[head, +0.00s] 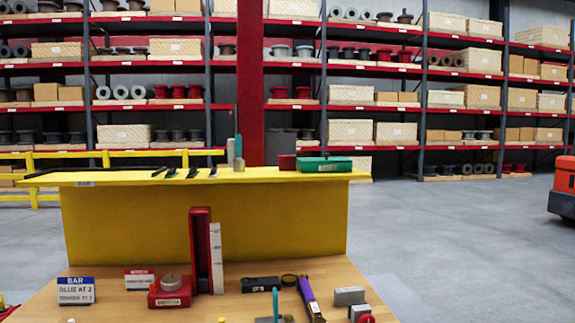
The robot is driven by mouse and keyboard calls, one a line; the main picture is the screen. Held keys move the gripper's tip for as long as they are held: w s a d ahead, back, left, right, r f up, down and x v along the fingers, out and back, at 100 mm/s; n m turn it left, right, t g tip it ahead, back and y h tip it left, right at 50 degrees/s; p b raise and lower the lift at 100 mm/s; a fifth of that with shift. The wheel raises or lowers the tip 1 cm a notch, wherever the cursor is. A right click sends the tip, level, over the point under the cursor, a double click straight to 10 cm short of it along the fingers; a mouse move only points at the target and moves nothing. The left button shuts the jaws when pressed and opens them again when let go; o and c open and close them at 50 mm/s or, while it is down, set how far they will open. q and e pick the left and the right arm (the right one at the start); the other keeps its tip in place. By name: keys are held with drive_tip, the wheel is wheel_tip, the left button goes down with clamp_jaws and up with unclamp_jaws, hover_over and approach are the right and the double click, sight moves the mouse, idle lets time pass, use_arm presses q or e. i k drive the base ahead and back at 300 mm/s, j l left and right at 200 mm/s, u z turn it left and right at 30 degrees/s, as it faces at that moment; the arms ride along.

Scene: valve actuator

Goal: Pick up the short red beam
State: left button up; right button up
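A red upright block (200,250) stands on the wooden table beside a white scale strip with markings. A small dark red block (287,162) sits on top of the yellow shelf, at the left end of a green labelled box (326,165). I cannot tell for sure which of these red pieces is the short red beam. Neither of my grippers shows in the head view.
The wooden table (230,306) holds a red device with a round grey knob (170,290), a blue-and-white sign (76,291), a purple-handled tool (309,298) and grey blocks (349,296). Thin tools lie on the yellow shelf (130,180). Open floor lies right.

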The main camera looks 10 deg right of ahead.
sight(286, 163)
drive_tip(key=i+l+u, duration=0.45)
drive_tip(key=l, duration=0.55)
drive_tip(key=i+l+u, duration=0.15)
drive_tip(key=l+u, duration=0.35)
drive_tip(key=l, duration=0.55)
drive_tip(key=l+u, duration=0.45)
drive_tip(key=l, duration=0.65)
drive_tip(key=k+l+u, duration=0.15)
drive_tip(key=l+u, duration=0.3)
drive_tip(key=l, duration=0.7)
